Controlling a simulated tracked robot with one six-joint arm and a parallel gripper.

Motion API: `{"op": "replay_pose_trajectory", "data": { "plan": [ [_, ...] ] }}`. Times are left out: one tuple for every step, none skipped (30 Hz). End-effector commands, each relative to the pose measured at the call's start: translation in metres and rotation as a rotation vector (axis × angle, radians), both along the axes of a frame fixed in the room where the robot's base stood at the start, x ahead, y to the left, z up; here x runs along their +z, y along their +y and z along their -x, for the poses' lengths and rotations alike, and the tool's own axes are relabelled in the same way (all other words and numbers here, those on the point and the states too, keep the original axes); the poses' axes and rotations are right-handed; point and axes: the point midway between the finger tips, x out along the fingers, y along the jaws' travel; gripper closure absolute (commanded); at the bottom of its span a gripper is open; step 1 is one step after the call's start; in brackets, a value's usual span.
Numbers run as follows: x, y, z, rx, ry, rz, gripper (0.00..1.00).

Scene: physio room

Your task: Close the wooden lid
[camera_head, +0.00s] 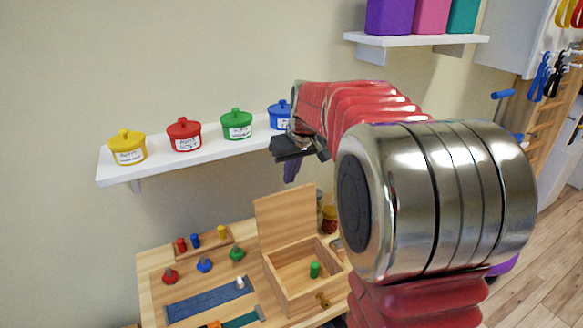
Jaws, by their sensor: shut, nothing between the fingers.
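The wooden lid (284,216) stands upright, open, along the back edge of the wooden box (283,284) on the table. The box is open at the top, and a green peg (315,269) stands inside it. My gripper (288,165) is above and behind the lid in the picture, near the right end of the white shelf, apart from the lid. Its dark fingers are shut with nothing held.
The table (150,285) also holds a wooden block with pegs (203,240), coloured knobs and a blue strip (208,300). Several coloured pots stand on the white shelf (190,155) above. Jars (329,219) stand just right of the lid.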

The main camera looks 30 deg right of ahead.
Motion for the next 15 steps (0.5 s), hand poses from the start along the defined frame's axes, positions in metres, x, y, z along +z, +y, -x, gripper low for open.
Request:
{"op": "replay_pose_trajectory", "data": {
  "plan": [
    [-0.008,0.0,-0.003,0.0,0.003,-0.001,1.0],
    [-0.013,0.0,-0.004,0.001,0.003,-0.002,1.0],
    [-0.018,0.0,-0.007,0.0,0.003,-0.001,1.0],
    [-0.022,0.0,-0.008,0.0,0.003,-0.001,1.0],
    [-0.025,0.0,-0.01,0.0,0.003,-0.001,1.0],
    [-0.029,0.0,-0.012,0.0,0.002,-0.001,1.0],
    [-0.032,0.0,-0.013,0.0,0.001,-0.001,1.0],
    [-0.034,0.0,-0.014,0.0,0.001,-0.001,1.0],
    [-0.037,0.0,-0.015,0.0,0.001,-0.001,1.0],
    [-0.039,0.0,-0.016,0.0,0.001,-0.001,1.0],
    [-0.04,0.0,-0.016,0.0,0.001,-0.001,1.0],
    [-0.041,0.0,-0.017,0.0,0.001,-0.001,1.0],
    [-0.042,0.0,-0.017,0.0,0.0,-0.001,1.0],
    [-0.042,0.0,-0.017,0.0,0.0,0.0,1.0],
    [-0.042,0.0,-0.018,0.0,0.0,0.0,1.0]
  ]
}}
